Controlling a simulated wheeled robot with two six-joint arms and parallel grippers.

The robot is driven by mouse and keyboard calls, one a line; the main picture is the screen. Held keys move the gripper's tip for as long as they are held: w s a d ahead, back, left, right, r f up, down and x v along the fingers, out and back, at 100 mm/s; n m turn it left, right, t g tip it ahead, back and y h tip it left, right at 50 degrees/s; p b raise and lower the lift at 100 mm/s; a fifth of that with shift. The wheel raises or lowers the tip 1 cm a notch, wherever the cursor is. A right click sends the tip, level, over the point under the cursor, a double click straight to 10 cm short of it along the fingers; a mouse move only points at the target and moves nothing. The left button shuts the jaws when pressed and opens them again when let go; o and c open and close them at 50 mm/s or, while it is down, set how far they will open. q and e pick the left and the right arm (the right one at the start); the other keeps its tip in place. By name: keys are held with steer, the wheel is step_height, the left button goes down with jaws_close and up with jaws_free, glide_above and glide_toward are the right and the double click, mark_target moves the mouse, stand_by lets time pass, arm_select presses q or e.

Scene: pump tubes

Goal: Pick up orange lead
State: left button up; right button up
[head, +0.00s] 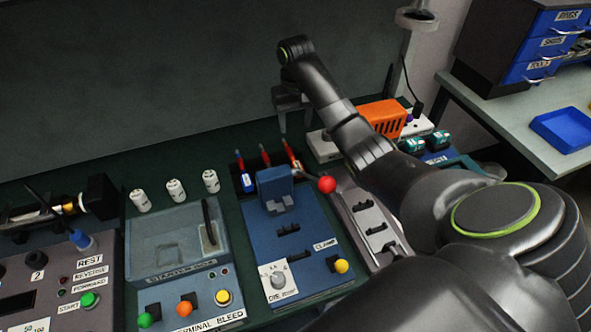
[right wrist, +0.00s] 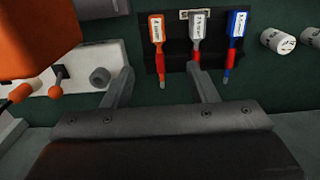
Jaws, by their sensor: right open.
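The orange lead (head: 291,155) is the rightmost of three leads standing in a black holder (head: 246,195) behind the blue clamp fixture. In the right wrist view, the orange lead (right wrist: 157,45) has an orange labelled body, a red sleeve and a thin tip. Beside it are a grey-labelled lead (right wrist: 195,40) and a blue-labelled lead (right wrist: 234,40). My right gripper (head: 296,120) is open and empty, above and behind the leads. In the right wrist view, the orange lead appears between the gripper's fingers (right wrist: 160,72), apart from them. My left gripper is not seen.
An orange box (head: 382,118) stands right of the leads near a white power strip (head: 322,146). Several white cylinders (head: 175,190) stand left of the holder. A dark wall rises behind the bench.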

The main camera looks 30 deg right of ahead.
steer(key=b, duration=0.7)
glide_toward(297, 164)
steer(key=shift+a+f, duration=0.25)
step_height(297, 164, down, 4)
steer(key=shift+r+p, duration=0.25)
steer(key=shift+p, duration=0.2)
steer(key=shift+d+f+p, duration=0.15)
steer(key=shift+f+p, duration=0.05)
steer(key=shift+f, duration=1.25)
steer(key=shift+d+f+p, duration=0.1)
steer(key=shift+f+p, duration=0.05)
steer(key=shift+f, duration=1.3)
steer(key=c, duration=1.1)
